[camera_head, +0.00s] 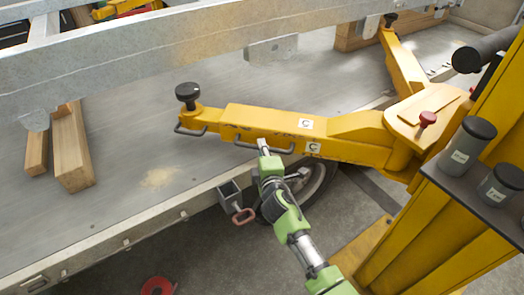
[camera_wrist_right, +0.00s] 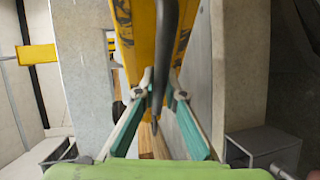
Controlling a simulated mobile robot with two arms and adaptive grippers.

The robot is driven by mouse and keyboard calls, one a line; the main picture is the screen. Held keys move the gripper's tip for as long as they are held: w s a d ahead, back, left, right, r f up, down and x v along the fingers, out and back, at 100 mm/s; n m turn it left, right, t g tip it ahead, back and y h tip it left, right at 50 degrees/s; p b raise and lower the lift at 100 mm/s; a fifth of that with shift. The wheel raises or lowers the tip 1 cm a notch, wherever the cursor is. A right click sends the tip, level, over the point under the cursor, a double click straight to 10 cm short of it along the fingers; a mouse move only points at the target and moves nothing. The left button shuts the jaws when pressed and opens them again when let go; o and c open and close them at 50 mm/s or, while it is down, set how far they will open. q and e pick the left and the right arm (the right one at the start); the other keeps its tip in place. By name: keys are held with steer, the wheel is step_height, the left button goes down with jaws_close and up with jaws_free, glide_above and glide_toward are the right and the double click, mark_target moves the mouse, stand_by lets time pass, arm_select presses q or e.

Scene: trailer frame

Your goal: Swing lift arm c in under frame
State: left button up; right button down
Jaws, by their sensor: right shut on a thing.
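Lift arm c (camera_head: 285,125) is a yellow arm with "C" labels, reaching left from the yellow lift post (camera_head: 440,240). Its tip carries a round black pad (camera_head: 188,92), in front of the galvanised frame rail (camera_head: 150,55) in the head view. My right gripper (camera_head: 263,148) is shut on the dark bar handle (camera_head: 245,146) on the arm's near side. In the right wrist view the handle (camera_wrist_right: 164,50) runs between my fingers (camera_wrist_right: 160,88), with the yellow arm (camera_wrist_right: 140,25) behind it. My left gripper is not in view.
A grey panel with a long edge (camera_head: 120,245) lies below the arm, and a wheel (camera_head: 318,185) shows under it. Wooden blocks (camera_head: 70,150) lie at left. Another yellow arm (camera_head: 402,62) stands behind. Black canisters (camera_head: 472,140) stand at right. A red ring (camera_head: 157,287) lies on the floor.

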steer(key=c, duration=2.1)
jaws_free()
steer(key=v, duration=1.2)
steer(key=shift+s, duration=0.1)
steer(key=s+d+f+m+g, duration=0.2)
steer(key=s+f, duration=0.3)
steer(key=f, duration=0.6)
steer(key=s+d+f+m+g, duration=0.2)
steer(key=s+f+g, duration=0.15)
steer(key=f, duration=0.75)
steer(key=s+d+f+m+g, duration=0.2)
steer(key=s+f, duration=0.4)
steer(key=f, duration=0.6)
steer(key=s+d+f+m+g, duration=0.2)
steer(key=s+f, duration=0.4)
steer(key=s, duration=0.5)
steer(key=s+d+f+m+g+h, duration=0.1)
steer(key=s+d+f+m+g, duration=0.2)
steer(key=s, duration=0.9)
steer(key=s+d+f+m+g, duration=0.2)
steer(key=s+d+f+m, duration=0.2)
steer(key=s+f, duration=0.5)
steer(key=shift+s+d+f+m, duration=0.15)
steer(key=shift+s+d, duration=0.35)
steer(key=shift+s, duration=0.25)
steer(key=shift+s+d+f+m, duration=0.1)
steer(key=shift+s+d+m, duration=0.05)
steer(key=shift+s+d, duration=0.55)
